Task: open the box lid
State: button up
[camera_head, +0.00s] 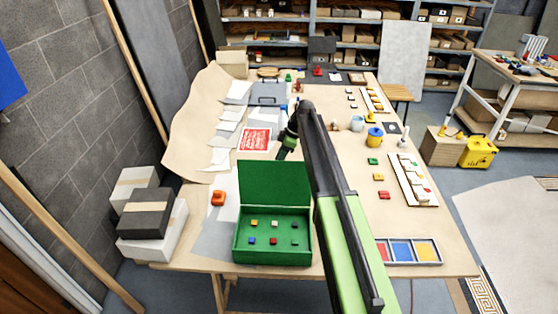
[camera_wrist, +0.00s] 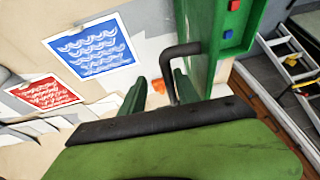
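The green box (camera_head: 272,257) stands on the near part of the table, with several small coloured tiles inside. Its green lid (camera_head: 275,184) is raised at the back edge, so the inside shows. My gripper (camera_head: 287,143) is just beyond the lid's top edge, partly hidden by my arm. In the wrist view my gripper's (camera_wrist: 159,78) two green fingers are apart. A dark bent handle (camera_wrist: 183,50) joins the green edge and reaches down between the fingers, nearer the right one. I cannot tell whether it touches a finger.
A tray of coloured squares (camera_head: 409,251) lies to the right. Stacked boxes (camera_head: 150,213) stand at the left edge.

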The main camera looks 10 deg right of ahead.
jog(key=shift+s+a, duration=0.15)
jog(key=p+v, duration=0.7)
jog(key=shift+r, duration=0.3)
